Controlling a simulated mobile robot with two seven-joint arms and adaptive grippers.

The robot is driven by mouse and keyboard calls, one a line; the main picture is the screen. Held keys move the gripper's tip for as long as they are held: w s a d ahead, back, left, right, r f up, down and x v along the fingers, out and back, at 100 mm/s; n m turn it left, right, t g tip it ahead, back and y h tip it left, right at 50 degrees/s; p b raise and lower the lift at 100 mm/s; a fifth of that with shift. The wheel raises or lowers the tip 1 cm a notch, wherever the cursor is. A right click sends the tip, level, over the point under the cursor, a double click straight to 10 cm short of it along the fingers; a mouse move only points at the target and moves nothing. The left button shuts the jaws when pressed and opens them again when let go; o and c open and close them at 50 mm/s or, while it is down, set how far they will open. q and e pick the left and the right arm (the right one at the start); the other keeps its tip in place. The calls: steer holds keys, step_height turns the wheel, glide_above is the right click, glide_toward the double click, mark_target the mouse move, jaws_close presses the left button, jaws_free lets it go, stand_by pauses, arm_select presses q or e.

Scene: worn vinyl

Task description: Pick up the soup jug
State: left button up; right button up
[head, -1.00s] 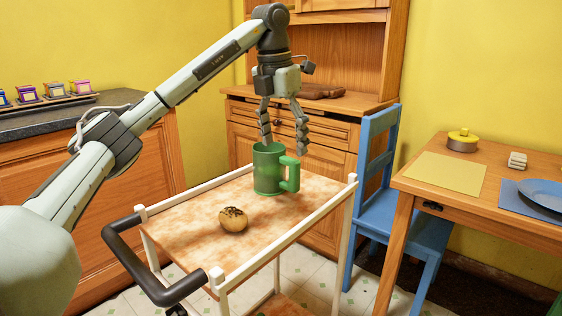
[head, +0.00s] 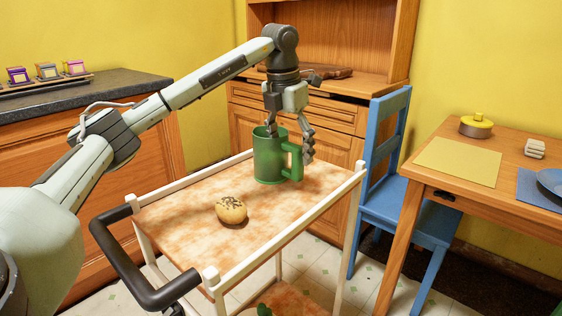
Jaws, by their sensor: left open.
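The soup jug (head: 267,158) is a green mug-shaped jug standing upright at the far end of the trolley top, its handle on the right. My left gripper (head: 289,143) is open and points down over the jug. One finger is at the jug's rim and partly hidden by the jug, and the other is on the right by the handle. I cannot tell whether the fingers touch the jug. My right gripper is not in view.
A seeded bun (head: 231,210) lies on the trolley (head: 184,228), nearer than the jug. White rails edge the trolley top. A blue chair (head: 391,190) and a wooden table (head: 412,172) stand to the right, a counter (head: 85,92) to the left.

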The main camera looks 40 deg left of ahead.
arm_select(q)
steer(key=shift+w+f, duration=0.15)
steer(key=shift+f, duration=0.8)
steer(key=shift+w+f, duration=0.15)
steer(key=shift+f, duration=0.8)
jaws_close()
